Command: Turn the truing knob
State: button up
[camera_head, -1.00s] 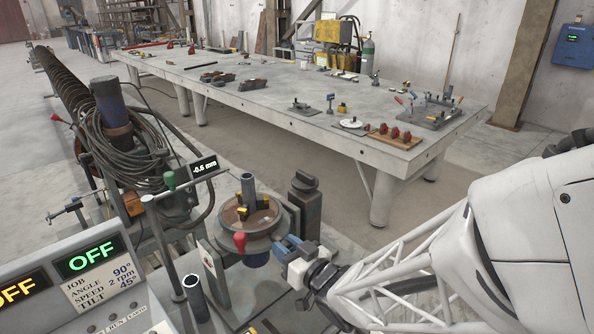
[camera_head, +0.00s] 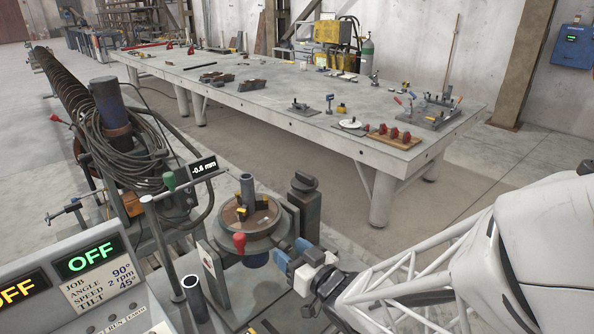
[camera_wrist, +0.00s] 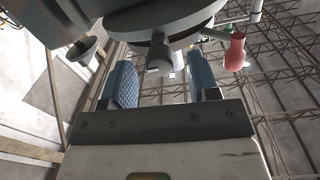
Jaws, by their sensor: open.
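The round positioner table (camera_head: 268,236) stands low in the middle of the head view, with a short upright pipe (camera_head: 247,190) on it. In the wrist view a short grey knob (camera_wrist: 159,56) sticks out under the table's rim, probably the truing knob. My gripper (camera_head: 292,254) is beside the table's near right side. In the wrist view its blue pads (camera_wrist: 163,80) are open and apart, with the knob ahead in the gap between them. I cannot tell whether either pad touches it. In the head view the knob is not clearly visible. A display (camera_head: 203,168) reads -0.6 mm.
A red-knobbed handle (camera_head: 239,242) sits at the table's front and shows right of my gripper in the wrist view (camera_wrist: 235,50). A dark post (camera_head: 304,200) stands behind my gripper. The control panel (camera_head: 75,285) reads OFF. A long workbench (camera_head: 270,95) is beyond.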

jog(key=shift+v, duration=2.9)
jog(key=shift+s, duration=0.1)
jog(key=shift+s+d+f, duration=0.1)
jog(key=shift+s+f, duration=0.05)
jog(key=shift+s, duration=0.05)
jog(key=shift+w, duration=0.1)
jog(key=shift+x, duration=3.85)
